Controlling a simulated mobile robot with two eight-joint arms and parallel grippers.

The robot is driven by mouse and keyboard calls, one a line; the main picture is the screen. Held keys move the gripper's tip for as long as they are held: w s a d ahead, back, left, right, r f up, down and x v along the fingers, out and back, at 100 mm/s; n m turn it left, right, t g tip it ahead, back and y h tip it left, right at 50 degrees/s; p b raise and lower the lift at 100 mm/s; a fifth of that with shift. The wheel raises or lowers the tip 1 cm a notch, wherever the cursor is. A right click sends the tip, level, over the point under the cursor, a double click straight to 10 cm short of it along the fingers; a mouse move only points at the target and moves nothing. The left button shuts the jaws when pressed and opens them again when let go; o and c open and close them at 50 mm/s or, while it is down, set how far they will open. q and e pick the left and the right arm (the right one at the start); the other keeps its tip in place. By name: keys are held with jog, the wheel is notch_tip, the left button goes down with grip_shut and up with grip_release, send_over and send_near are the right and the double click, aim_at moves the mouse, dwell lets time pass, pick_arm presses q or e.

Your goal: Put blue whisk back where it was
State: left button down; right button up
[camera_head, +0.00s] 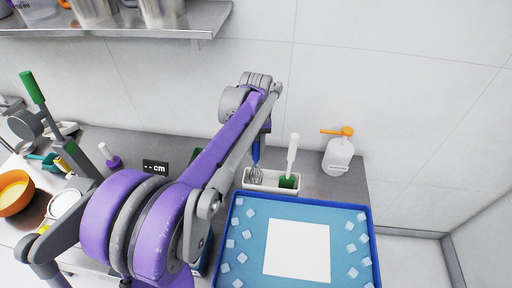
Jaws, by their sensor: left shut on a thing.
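The blue whisk (256,150) hangs upright, handle up and wire head down, at the white holder box (272,191) on the counter. Its wires (257,175) overlap the left part of the box; I cannot tell how deep they sit or whether they touch it. My left gripper (265,127) is shut on the top of the whisk's handle, mostly hidden behind its own arm. A tool with a white handle (292,150) and green head stands in the right part of the box. My right gripper is not in view.
A blue tray (374,250) with ice-like cubes and a white sheet lies in front of the box. A white bottle with an orange pump (339,156) stands to the right. The wall is close behind. A steel shelf (120,30) hangs at upper left.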

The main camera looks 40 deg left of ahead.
pick_arm(q)
jog(key=c, duration=0.7)
grip_release()
jog(key=shift+f, duration=0.15)
jog(key=shift+o, duration=0.2)
notch_tip(320, 180, up, 12)
jog(key=shift+r+p, duration=0.2)
jog(key=shift+p, duration=0.3)
jog(key=s+d+f+m+t, duration=0.5)
jog(key=s+d+f+m, duration=0.3)
jog(key=s+d+f, duration=0.8)
jog(key=shift+d+f, duration=0.2)
jog(key=shift+d, duration=0.05)
